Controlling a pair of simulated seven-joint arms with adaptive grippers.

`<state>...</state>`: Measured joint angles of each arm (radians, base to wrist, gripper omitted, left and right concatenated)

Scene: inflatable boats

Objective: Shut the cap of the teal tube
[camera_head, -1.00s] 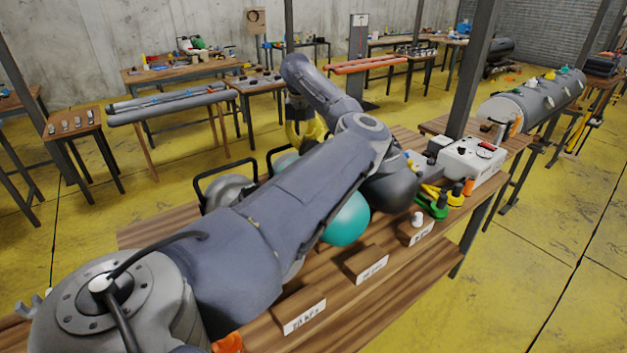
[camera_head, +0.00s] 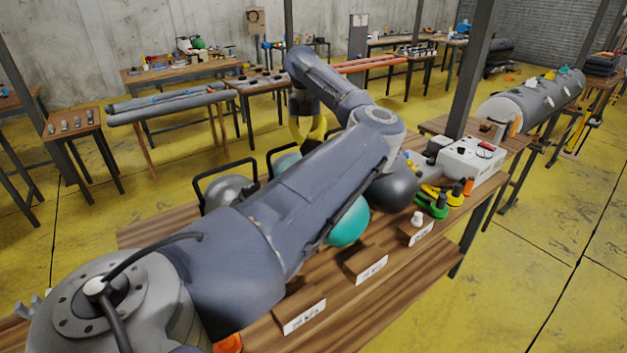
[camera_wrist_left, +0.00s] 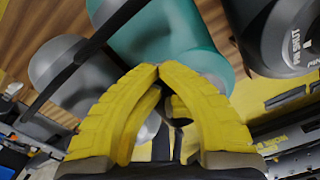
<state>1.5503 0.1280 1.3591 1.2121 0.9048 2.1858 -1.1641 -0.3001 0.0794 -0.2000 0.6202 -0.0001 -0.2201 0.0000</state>
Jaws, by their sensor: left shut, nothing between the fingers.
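The teal tube lies on the wooden table in the head view, its near end (camera_head: 348,226) showing below my left arm and its far end (camera_head: 285,162) behind it; my arm hides the middle. In the left wrist view its teal body (camera_wrist_left: 150,30) fills the top centre. My left gripper (camera_head: 306,138), with yellow fingers, is over the far side of the table. In the wrist view its fingertips (camera_wrist_left: 158,72) meet, with nothing between them, and overlap the teal body in the picture. I cannot tell whether they touch it. I cannot make out the teal tube's cap.
Dark handle-like bars (camera_head: 207,175) stand at the far edge. A white box (camera_head: 470,158) stands right.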

